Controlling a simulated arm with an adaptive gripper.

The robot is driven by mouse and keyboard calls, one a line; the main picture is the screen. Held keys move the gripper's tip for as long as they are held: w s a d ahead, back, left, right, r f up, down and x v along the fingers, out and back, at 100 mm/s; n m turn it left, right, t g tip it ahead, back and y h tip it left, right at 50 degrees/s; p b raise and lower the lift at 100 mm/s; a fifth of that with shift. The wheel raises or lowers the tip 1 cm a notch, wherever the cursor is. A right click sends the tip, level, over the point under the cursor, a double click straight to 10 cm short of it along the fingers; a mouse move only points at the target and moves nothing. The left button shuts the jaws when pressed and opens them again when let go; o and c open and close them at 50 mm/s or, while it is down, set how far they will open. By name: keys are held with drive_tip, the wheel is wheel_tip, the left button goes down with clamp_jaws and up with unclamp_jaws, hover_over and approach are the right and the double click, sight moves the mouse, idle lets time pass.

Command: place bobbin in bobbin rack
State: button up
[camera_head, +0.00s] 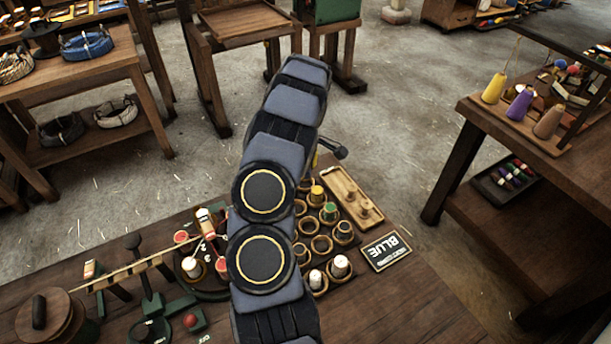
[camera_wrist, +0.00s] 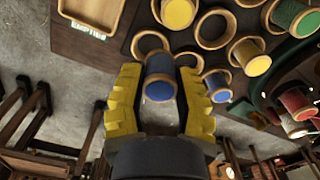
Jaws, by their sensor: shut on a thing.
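In the wrist view my gripper (camera_wrist: 160,76) has its yellow fingers closed on a blue bobbin (camera_wrist: 159,91), whose blue end faces the camera. The bobbin rack is a group of round wooden rings; an empty ring (camera_wrist: 151,38) lies just beyond the held bobbin. I cannot tell whether the bobbin touches it. Another blue bobbin (camera_wrist: 217,82) and a yellow bobbin (camera_wrist: 178,12) sit in neighbouring rings. In the head view the rack shows to the right of my arm, with an empty ring (camera_head: 321,244). My arm hides the gripper and held bobbin there.
Left of my arm are red-and-white bobbins (camera_head: 206,221) and a bench device with levers (camera_head: 140,262). The bench's front right is clear.

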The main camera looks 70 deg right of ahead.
sight(306, 185)
drive_tip(key=shift+w+d+f, duration=0.2)
drive_tip(key=shift+d+f, duration=0.5)
drive_tip(key=shift+f, duration=1.8)
drive_tip(key=shift+f, duration=0.15)
drive_tip(key=o, duration=0.9)
drive_tip(key=shift+c, duration=0.2)
